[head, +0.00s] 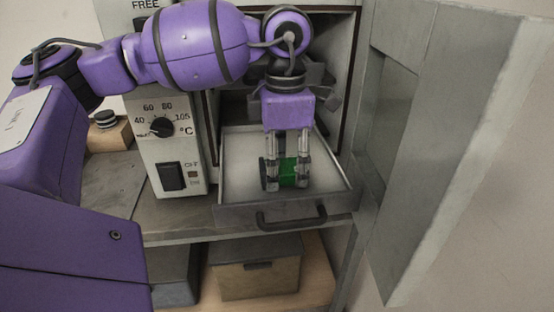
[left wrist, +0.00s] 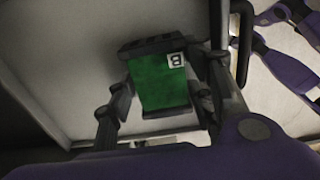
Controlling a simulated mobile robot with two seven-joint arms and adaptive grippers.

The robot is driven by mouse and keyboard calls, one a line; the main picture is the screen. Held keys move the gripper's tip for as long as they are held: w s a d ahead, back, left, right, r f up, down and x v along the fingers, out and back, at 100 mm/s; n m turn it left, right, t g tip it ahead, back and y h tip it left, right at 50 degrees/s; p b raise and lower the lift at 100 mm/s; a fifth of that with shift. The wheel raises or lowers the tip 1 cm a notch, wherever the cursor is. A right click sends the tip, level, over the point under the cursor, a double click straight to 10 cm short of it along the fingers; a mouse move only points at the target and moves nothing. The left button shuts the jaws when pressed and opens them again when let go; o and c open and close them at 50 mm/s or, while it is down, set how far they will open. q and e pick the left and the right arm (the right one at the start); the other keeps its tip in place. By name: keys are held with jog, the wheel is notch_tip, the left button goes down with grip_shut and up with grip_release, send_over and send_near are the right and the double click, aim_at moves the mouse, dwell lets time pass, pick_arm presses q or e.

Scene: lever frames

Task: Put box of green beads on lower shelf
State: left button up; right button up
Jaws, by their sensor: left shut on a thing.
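A small green box with black ends (head: 288,166) is held between the fingers of my left gripper (head: 287,181). The left gripper points down and is shut on it. In the left wrist view the green box (left wrist: 160,88) shows a white label with a dark letter, and one finger is on each side. The box is over the pale floor of a pulled-out shelf tray (head: 236,178); I cannot tell if it touches the floor. A darker shelf area behind is partly hidden by my left arm. I do not see my right gripper.
The tray's front has a dark handle (head: 291,218). The open grey door (head: 440,130) stands at the right. A control panel (head: 172,145) with a dial is at the left. A wooden box (head: 255,277) sits below. Free tray floor lies around the green box.

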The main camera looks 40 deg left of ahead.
aim_at(284, 164)
pick_arm(q)
jog(key=shift+f, duration=0.45)
jog(key=shift+f, duration=0.15)
jog(key=o, duration=1.3)
jog(key=shift+c, duration=0.2)
notch_tip(284, 164, up, 12)
jog(key=p, duration=0.1)
jog(key=shift+r+p, duration=0.2)
jog(key=shift+p, duration=0.1)
